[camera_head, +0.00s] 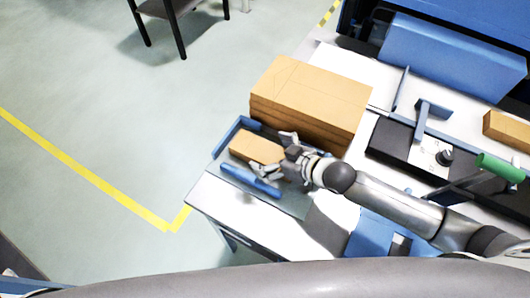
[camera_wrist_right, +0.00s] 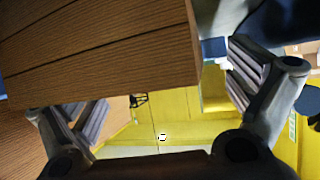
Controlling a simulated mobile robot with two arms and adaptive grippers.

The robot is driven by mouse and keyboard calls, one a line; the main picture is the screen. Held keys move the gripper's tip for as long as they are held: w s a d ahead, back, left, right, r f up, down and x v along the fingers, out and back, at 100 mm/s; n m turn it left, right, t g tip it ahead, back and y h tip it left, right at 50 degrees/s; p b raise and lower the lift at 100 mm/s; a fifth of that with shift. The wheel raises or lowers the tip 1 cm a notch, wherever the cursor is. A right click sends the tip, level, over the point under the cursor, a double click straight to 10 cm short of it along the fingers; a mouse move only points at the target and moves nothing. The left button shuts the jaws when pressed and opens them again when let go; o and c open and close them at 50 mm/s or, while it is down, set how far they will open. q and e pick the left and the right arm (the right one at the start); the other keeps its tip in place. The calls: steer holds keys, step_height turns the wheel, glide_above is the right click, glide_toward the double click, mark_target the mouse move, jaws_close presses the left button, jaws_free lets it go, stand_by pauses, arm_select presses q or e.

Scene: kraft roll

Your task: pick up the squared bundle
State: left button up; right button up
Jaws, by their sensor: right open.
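The squared bundle (camera_head: 256,148) is a small brown block of stacked sheets. It lies in a blue-edged corner fixture (camera_head: 250,188) at the near left end of the white table. My right gripper (camera_head: 273,156) is at the right end of the bundle, with its fingers open beside it. In the right wrist view, a layered brown block (camera_wrist_right: 110,55), apparently the bundle, fills the upper left. The open fingers of the right gripper (camera_wrist_right: 165,100) show on either side, with a clear gap to the right finger. Contact at the left finger cannot be told. My left gripper is not in view.
A larger brown stack (camera_head: 310,95) stands just behind the fixture, close to my right gripper. A black-and-white device (camera_head: 430,150) with blue uprights and a green roll (camera_head: 500,167) are at the right. A big blue block (camera_head: 450,55) is at the back. Open floor lies left.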

steer(key=shift+w+a+f, duration=0.2)
steer(key=shift+s, duration=0.1)
steer(key=c, duration=1.3)
steer(key=shift+c, duration=0.2)
